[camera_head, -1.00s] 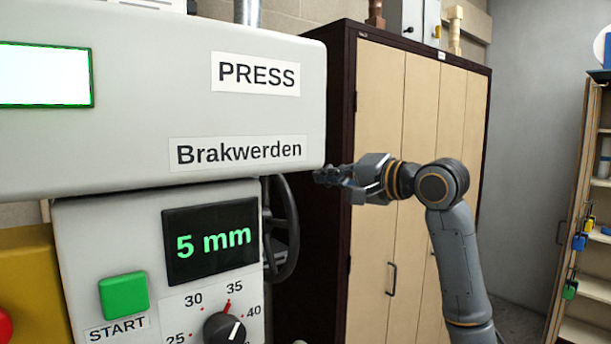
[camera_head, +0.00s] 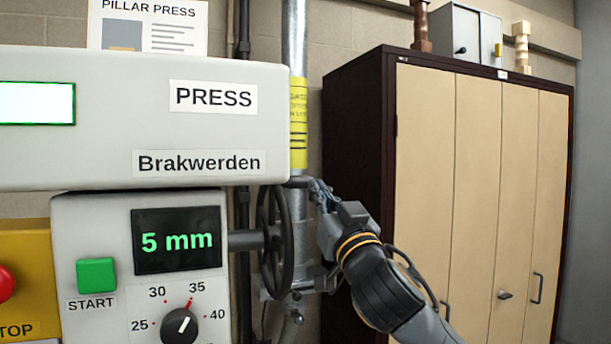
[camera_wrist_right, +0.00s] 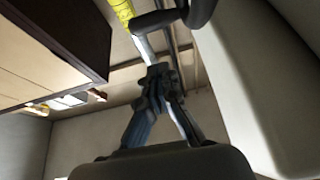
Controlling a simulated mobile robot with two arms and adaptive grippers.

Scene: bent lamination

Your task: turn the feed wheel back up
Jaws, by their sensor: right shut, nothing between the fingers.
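The feed wheel (camera_head: 287,240) is a dark spoked handwheel on the right side of the press, seen nearly edge-on in the head view. A short dark handle (camera_head: 298,182) sticks out to the right from its top. My right gripper (camera_head: 317,189) is shut and empty, with its fingertips close to the handle's end. In the right wrist view the shut fingertips (camera_wrist_right: 157,72) point toward the handle (camera_wrist_right: 154,22), with a visible gap. Part of the wheel rim (camera_wrist_right: 200,10) shows at the top there. My left gripper is in neither view.
The press display (camera_head: 177,240) reads 5 mm, above a dial (camera_head: 179,326) and beside a green START button (camera_head: 97,275). A metal pillar (camera_head: 294,40) with a yellow label stands behind the wheel. A tall cabinet (camera_head: 480,180) stands to the right.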

